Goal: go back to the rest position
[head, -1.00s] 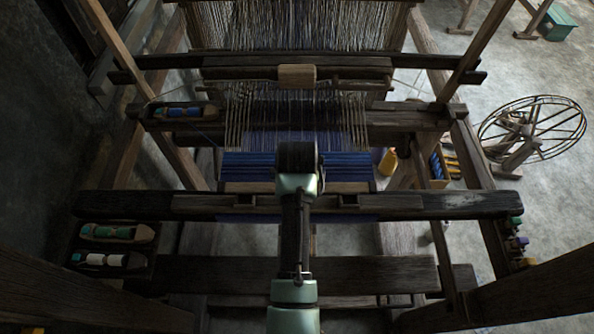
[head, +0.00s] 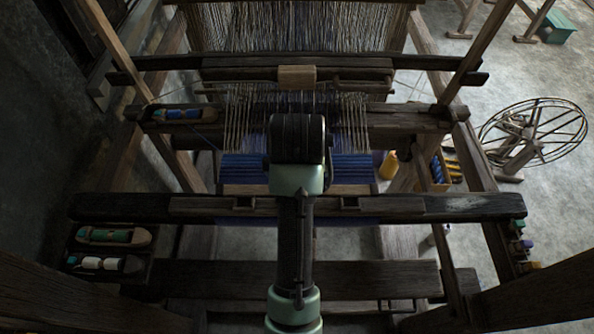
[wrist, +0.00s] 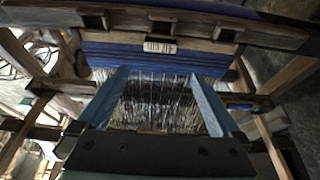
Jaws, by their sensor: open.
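My gripper (wrist: 158,75) shows in the wrist view with its two blue fingers spread wide and nothing between them. It hangs in the air over the loom, with the white heddle threads (wrist: 165,105) behind the gap and the blue cloth (wrist: 150,56) beyond the fingertips. In the head view my arm rises in the middle in front of the loom, and its dark joint hides the gripper and part of the blue cloth (head: 240,166).
The front beam (head: 440,207) crosses before the loom. Two shuttles, one green (head: 112,236) and one white (head: 104,263), lie in a tray at left. Another shuttle (head: 184,114) rests on the left beam. A spoked wheel (head: 540,130) stands on clear floor at right.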

